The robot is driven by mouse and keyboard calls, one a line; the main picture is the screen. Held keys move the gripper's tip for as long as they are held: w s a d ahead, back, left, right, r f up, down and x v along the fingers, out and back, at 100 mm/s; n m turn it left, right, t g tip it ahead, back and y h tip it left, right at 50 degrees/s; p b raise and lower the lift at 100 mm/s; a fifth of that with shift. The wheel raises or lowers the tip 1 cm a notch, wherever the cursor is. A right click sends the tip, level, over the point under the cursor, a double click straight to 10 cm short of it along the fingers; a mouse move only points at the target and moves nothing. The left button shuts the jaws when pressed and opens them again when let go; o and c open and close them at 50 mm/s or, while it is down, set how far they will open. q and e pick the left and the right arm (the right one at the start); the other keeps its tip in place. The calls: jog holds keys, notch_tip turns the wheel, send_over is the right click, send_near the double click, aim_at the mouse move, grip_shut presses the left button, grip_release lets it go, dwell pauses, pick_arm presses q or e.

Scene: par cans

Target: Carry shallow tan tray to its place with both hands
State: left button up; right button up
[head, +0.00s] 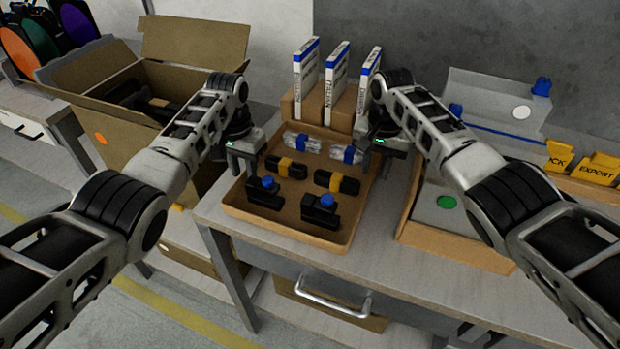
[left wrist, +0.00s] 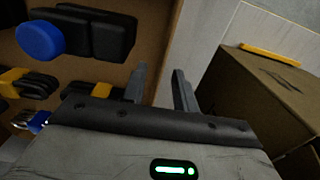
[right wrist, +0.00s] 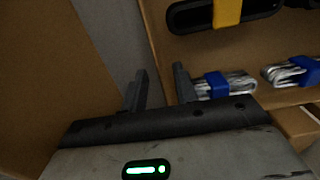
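The shallow tan tray (head: 285,236) lies flat on the workbench, holding black parts with blue knobs (head: 263,193), black parts with yellow bands (head: 337,182) and clear packs with blue bands (head: 302,142). My left gripper (head: 243,163) is at the tray's left rim; in the left wrist view its fingers (left wrist: 160,82) stand apart, on either side of the tray wall (left wrist: 168,35). My right gripper (head: 380,146) is at the right rim; in the right wrist view its fingers (right wrist: 160,85) stand apart around the wall there. Contact with the rim is hard to tell.
White-and-blue boxes (head: 336,75) stand in a tan holder behind the tray. An open cardboard box (head: 120,150) is at the left. A grey-lined tan tray (head: 450,241) with a green dot lies to the right. A narrow bench strip is bare between the trays.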

pick_arm(q)
jog(key=shift+f, duration=0.15)
pick_arm(e)
jog(key=shift+f, duration=0.1)
pick_arm(q)
jog(key=shift+c, duration=0.3)
pick_arm(e)
jog(key=shift+c, duration=0.3)
pick_arm(q)
grip_shut()
pick_arm(e)
grip_shut()
